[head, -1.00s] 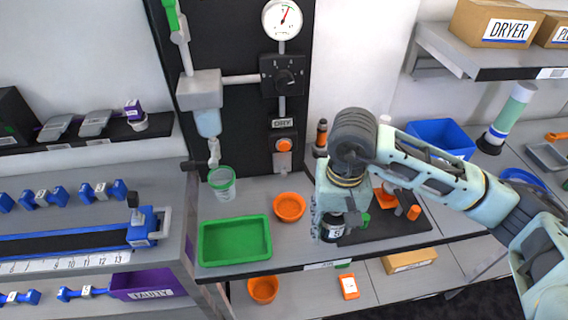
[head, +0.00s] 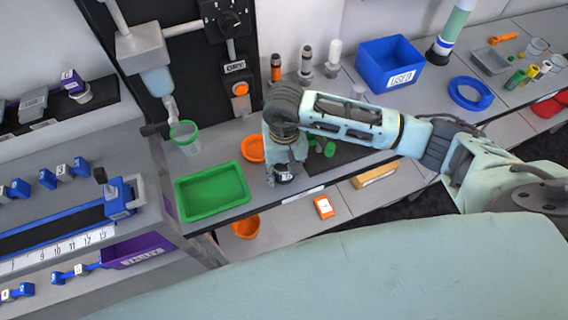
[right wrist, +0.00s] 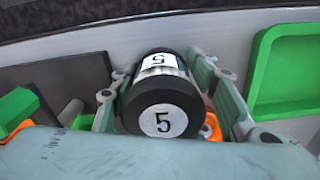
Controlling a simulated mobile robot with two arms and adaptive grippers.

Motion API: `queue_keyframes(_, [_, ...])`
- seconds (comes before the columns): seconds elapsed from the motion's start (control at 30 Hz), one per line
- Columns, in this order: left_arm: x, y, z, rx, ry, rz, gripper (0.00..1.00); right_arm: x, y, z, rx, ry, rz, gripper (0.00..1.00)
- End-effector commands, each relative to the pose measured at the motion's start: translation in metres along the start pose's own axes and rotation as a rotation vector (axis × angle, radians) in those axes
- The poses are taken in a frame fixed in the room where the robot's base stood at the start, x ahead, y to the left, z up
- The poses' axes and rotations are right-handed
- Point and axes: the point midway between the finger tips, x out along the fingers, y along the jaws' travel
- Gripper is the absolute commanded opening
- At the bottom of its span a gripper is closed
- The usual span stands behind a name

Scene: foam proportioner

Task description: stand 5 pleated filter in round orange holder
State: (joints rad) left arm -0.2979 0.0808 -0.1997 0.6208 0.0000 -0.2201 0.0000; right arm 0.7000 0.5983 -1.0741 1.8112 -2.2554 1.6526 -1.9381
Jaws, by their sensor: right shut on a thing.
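The pleated filter 5 (right wrist: 160,107) has a black end cap with a white "5" label and a second "5" on its side. My right gripper (head: 281,167) is shut on it, a finger on each side in the right wrist view. In the head view only the dark lower end of the filter (head: 285,178) shows under the gripper. A round orange holder (head: 253,149) stands on the bench just left of the gripper, apart from it. Another round orange dish (head: 245,226) is on the lower shelf. My left gripper is not in view.
A green tray (head: 212,192) lies left of the gripper, with a green-rimmed cup (head: 185,137) behind it. A dark mat (head: 345,152) with green pieces lies to the right. Upright fittings (head: 305,62) and a blue bin (head: 389,64) stand farther back.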

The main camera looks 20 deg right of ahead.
Motion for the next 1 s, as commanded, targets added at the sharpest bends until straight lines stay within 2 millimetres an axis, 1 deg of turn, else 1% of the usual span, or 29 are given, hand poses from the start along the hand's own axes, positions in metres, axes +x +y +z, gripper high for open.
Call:
queue_keyframes(0.2, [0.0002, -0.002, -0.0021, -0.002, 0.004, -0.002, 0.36, 0.0004, -0.0004, -0.0009, -0.001, 0.003, -0.001, 0.15])
queue_keyframes(0.37, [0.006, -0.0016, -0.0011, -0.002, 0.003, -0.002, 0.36, 0.0048, -0.0003, -0.0007, -0.001, 0.002, -0.001, 0.15])
queue_keyframes(0.4, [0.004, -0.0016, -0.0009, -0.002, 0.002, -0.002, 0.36, 0.0031, -0.0003, -0.0005, -0.001, 0.002, -0.001, 0.46])
queue_keyframes(0.57, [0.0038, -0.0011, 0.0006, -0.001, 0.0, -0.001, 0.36, 0.0028, -0.0003, -0.0005, -0.001, 0.001, -0.001, 0.6])
queue_keyframes(0.6, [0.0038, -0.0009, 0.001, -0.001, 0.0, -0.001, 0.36, 0.0028, -0.0003, -0.0005, -0.001, 0.002, -0.001, 0.62])
queue_keyframes(0.87, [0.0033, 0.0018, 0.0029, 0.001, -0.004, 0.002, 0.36, 0.0024, -0.0003, -0.0006, -0.001, 0.002, -0.001, 0.62])
queue_keyframes(1.0, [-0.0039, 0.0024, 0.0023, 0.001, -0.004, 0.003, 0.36, -0.005, -0.0003, -0.0011, 0.0, 0.003, -0.001, 0.62])
